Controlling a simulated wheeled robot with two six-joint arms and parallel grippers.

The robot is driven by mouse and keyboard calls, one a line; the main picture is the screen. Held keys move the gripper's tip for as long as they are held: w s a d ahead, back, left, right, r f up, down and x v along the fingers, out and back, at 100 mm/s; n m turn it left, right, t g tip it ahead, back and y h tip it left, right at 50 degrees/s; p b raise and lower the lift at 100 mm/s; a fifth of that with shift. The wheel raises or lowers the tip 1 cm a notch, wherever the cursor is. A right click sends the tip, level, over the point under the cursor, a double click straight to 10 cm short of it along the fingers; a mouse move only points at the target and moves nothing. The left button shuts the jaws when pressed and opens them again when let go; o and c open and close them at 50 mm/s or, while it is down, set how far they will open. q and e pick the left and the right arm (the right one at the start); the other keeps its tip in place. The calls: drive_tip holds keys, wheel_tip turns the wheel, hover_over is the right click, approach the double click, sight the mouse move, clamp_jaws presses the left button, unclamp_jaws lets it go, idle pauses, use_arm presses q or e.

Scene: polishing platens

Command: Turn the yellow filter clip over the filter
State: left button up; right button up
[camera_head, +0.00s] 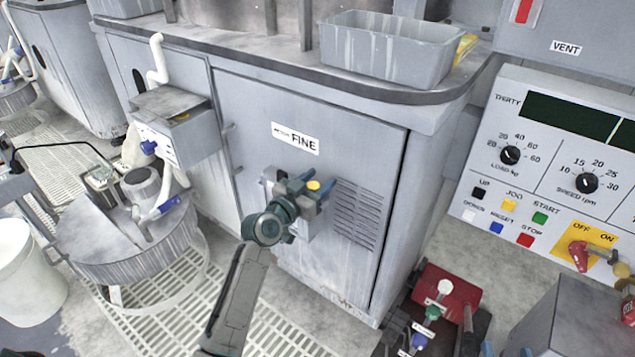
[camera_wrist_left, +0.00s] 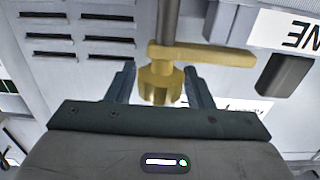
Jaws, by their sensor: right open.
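The yellow filter clip (camera_head: 313,185) is on the small grey bracket on the front of the cabinet marked FINE. In the left wrist view the clip (camera_wrist_left: 205,55) shows a round hub with a flat bar to the right, beside a grey rod. My left gripper (camera_head: 303,190) is at the bracket. Its fingers (camera_wrist_left: 160,88) are apart, one on each side of the hub; I cannot tell if they touch it. I cannot make out the filter for certain. What look like my right gripper's fingertips (camera_head: 506,351) show apart at the bottom edge, far from the clip.
The cabinet door (camera_head: 260,160) has a louvred vent right of the bracket. A grey bin (camera_head: 385,55) stands on the counter. A red box (camera_head: 447,290) with coloured knobs is lower right, beside the control panel (camera_head: 545,150). A round platen (camera_head: 125,235) stands at left.

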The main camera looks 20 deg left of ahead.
use_arm(q)
drive_tip(key=shift+o, duration=0.2)
drive_tip(key=shift+s+f, duration=0.1)
drive_tip(key=shift+s+a, duration=0.15)
drive_tip(key=shift+s, duration=0.15)
drive_tip(key=v, duration=1)
use_arm(e)
drive_tip(key=shift+s+a+f+g, duration=0.1)
drive_tip(key=shift+s+f+g, duration=0.25)
drive_tip(key=shift+f, duration=0.25)
drive_tip(key=shift+s+f+g, duration=0.3)
drive_tip(key=shift+f+g, duration=0.05)
drive_tip(key=shift+f, duration=0.2)
drive_tip(key=shift+w+r, duration=0.1)
